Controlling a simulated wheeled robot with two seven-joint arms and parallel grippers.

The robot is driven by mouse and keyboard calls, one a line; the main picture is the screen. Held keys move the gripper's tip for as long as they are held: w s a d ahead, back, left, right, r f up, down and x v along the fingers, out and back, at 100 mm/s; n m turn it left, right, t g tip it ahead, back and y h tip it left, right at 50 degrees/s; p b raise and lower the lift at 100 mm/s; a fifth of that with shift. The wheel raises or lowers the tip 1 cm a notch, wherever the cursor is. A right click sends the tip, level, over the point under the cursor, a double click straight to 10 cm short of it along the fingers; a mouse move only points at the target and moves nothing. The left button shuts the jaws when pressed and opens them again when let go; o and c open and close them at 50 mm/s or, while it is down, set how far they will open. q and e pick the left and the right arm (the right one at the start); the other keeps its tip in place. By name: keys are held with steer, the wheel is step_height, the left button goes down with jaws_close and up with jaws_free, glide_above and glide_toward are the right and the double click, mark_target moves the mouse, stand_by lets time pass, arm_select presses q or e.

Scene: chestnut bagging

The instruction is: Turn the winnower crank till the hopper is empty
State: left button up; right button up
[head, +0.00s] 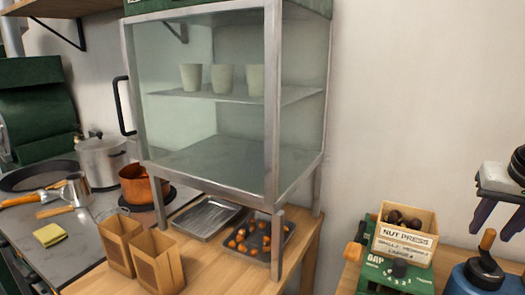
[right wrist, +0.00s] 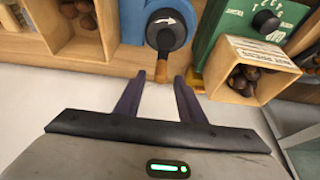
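The blue winnower (head: 462,288) is cut off at the bottom right of the head view. Its crank has a black hub (head: 484,268) and a wooden handle (head: 487,239). In the right wrist view the hub (right wrist: 166,30) bears a white arrow, and the handle (right wrist: 162,70) points toward my gripper. My right gripper (head: 502,224) is above the crank in the head view. In the right wrist view its purple fingers (right wrist: 160,78) are open, with the handle's end near the gap between the tips. I cannot tell a winnower hopper in either view. My left gripper is not in view.
The green nut press (head: 378,276) with a box of chestnuts (head: 404,245) stands left of the winnower. Wooden bins with chestnuts (right wrist: 75,45) are in the right wrist view. A glass cabinet (head: 225,150), paper bags (head: 158,262) and a tray of chestnuts (head: 262,260) are further left.

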steer(key=shift+f, duration=0.2)
steer(key=shift+f+b, duration=0.45)
steer(key=shift+f, duration=0.35)
